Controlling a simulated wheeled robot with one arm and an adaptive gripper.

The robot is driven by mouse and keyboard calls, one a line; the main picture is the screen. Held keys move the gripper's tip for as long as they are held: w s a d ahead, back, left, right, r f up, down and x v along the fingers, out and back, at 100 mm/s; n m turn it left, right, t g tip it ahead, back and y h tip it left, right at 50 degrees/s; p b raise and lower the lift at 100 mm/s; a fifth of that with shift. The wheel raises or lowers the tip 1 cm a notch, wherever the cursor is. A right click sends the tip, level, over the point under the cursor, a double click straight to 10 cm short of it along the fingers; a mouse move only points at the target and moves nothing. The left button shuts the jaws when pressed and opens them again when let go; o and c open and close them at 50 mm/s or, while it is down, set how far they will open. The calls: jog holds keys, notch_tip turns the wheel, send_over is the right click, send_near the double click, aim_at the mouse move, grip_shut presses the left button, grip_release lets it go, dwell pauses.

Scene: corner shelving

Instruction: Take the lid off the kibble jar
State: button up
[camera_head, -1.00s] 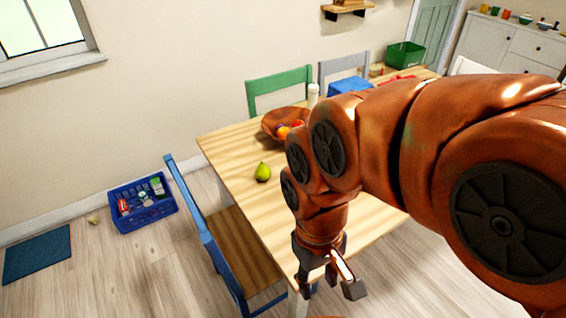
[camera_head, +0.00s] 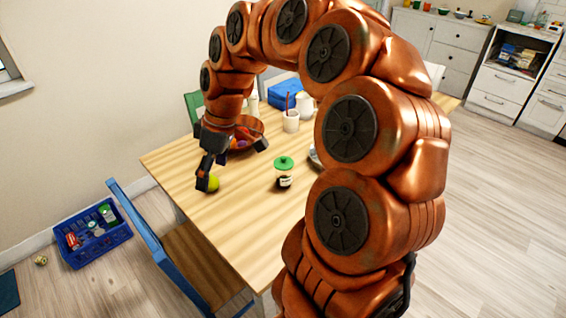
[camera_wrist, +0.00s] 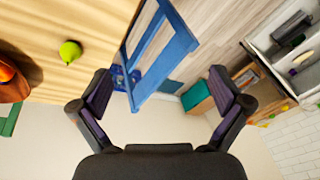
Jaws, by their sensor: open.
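A small jar with dark contents and a pale label (camera_head: 284,182) stands upright on the wooden table, right of the pear. Its green lid with a knob (camera_head: 284,162) sits on top. It is the only lidded jar I can make out; I cannot read its label. My gripper (camera_head: 233,162) is open and empty, above the table to the left of the jar and apart from it. In the wrist view my gripper's open fingers (camera_wrist: 160,80) have nothing between them, and the jar is out of sight.
A yellow-green pear (camera_head: 212,184) lies near my left finger. A brown fruit bowl (camera_head: 256,127) stands behind my gripper. A white cup (camera_head: 291,122) is behind the jar. A blue chair (camera_head: 150,228) is at the table's left edge. The near tabletop is clear.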

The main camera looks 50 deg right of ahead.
jog(key=w+d+f, duration=0.1)
jog(key=w+d, duration=0.3)
jog(key=d, duration=0.3)
jog(key=t+p, duration=0.1)
jog(key=t, duration=0.2)
send_near(287, 163)
jog(key=w, duration=0.1)
jog(key=shift+w+a+f+n+p, duration=0.2)
jog(key=shift+w+f, duration=0.1)
jog(key=shift+f, duration=0.25)
jog(key=shift+w+a+f+n+p, duration=0.15)
jog(key=shift+w+f, duration=0.15)
jog(key=shift+f, duration=0.2)
jog(key=shift+w+a+f+h+p, duration=0.15)
jog(key=shift+a+f+h+p, duration=0.2)
jog(key=shift+f+p, duration=0.25)
jog(key=shift+p+x, duration=0.65)
jog(key=shift+x, duration=1.25)
jog(key=shift+a, duration=0.15)
jog(key=c, duration=1.1)
